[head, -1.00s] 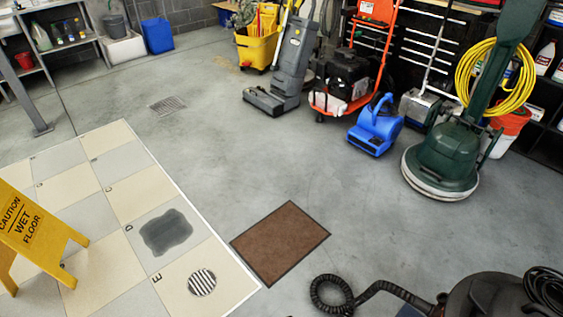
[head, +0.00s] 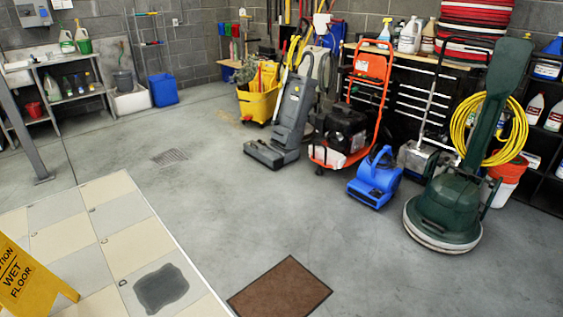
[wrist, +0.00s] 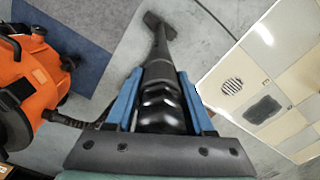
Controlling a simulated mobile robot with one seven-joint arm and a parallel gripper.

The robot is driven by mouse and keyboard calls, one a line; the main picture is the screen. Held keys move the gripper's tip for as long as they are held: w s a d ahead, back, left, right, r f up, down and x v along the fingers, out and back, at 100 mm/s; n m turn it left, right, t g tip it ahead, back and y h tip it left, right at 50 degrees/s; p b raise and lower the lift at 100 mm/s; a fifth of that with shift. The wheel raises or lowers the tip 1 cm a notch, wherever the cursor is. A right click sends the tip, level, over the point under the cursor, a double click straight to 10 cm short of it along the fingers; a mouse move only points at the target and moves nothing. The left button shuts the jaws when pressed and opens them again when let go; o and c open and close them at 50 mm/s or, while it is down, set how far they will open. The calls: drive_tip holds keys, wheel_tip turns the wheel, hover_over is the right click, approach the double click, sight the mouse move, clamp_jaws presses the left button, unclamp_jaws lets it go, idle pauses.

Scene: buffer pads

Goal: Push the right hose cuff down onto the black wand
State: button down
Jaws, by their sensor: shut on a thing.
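In the wrist view, my gripper (wrist: 160,76) has its two blue fingers closed on either side of a glossy black ribbed piece, which looks like the hose cuff (wrist: 160,108). The black wand (wrist: 160,48) runs on from it in line, away from the camera, to a dark floor head at the top of the view. Where the cuff ends and the wand begins is hard to make out. A black hose (wrist: 62,120) passes from the left behind the gripper. The head view shows neither gripper, cuff nor wand.
An orange vacuum (wrist: 32,82) stands left in the wrist view, beside a blue mat (wrist: 85,22). The head view shows a brown mat (head: 280,289), a yellow wet-floor sign (head: 28,280), a blue blower (head: 375,178) and a green floor machine (head: 445,210). Grey floor between is clear.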

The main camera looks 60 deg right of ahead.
drive_tip(key=shift+f, duration=0.15)
drive_tip(key=shift+c, duration=1)
unclamp_jaws()
wheel_tip(320, 180, up, 13)
drive_tip(key=p, duration=0.3)
